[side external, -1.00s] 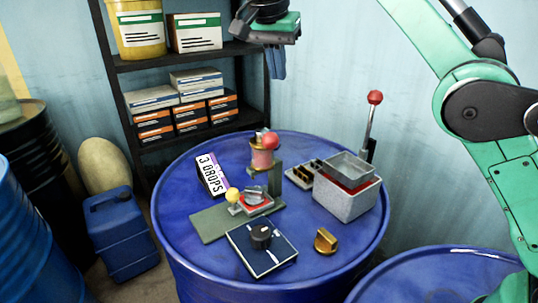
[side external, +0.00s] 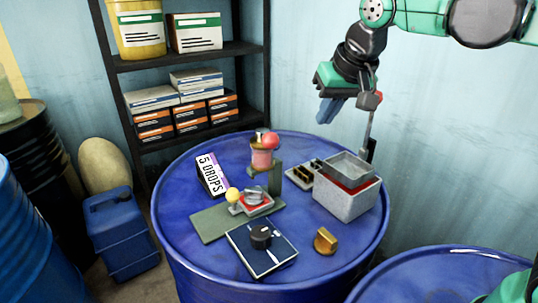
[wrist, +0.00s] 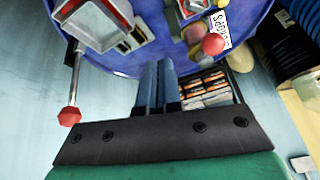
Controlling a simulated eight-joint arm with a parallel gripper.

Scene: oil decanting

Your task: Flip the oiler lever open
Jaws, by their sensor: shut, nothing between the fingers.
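The oiler (side external: 262,158) is a pinkish-red cylinder with a brass top, held on a grey-green stand on the blue drum (side external: 215,262). A red ball (side external: 271,141) sits at its top right; it also shows in the wrist view (wrist: 213,45). My gripper (side external: 325,119) is above the back right of the drum, up and right of the oiler in the side view and clear of it. Its blue fingers are together and empty; they also show in the wrist view (wrist: 160,68). The lever's exact angle is too small to tell.
A grey box (side external: 345,198) stands at the drum's right. Its tall red-knobbed lever (side external: 368,130) is close to my gripper. A "5 DROPS" card (side external: 211,175), a yellow ball (side external: 233,195), a dark dial panel (side external: 262,248) and a brass knob (side external: 325,241) surround the oiler.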

